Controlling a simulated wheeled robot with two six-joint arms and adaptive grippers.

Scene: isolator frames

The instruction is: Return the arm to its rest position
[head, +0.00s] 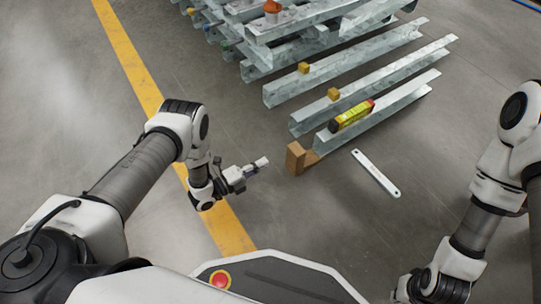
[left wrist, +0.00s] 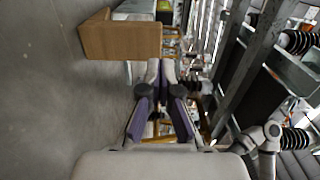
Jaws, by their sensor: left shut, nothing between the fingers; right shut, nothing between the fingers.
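My left arm reaches in from the left in the head view, bent at the elbow. Its gripper (head: 262,162) is shut and empty above the floor, pointing right toward a brown wooden block (head: 295,158) and apart from it. In the left wrist view the two fingers (left wrist: 160,68) are together with nothing held, and the wooden block (left wrist: 120,40) shows ahead and to the left. My right arm hangs down at the right side of the head view. Its wrist is at the bottom edge, and its gripper cannot be made out.
Grey steel channels (head: 375,105) lie in rows beyond the block. Small yellow blocks (head: 333,94) sit on others. A pale flat bar (head: 376,173) lies on the floor. Floor left of the yellow line (head: 132,65) is clear.

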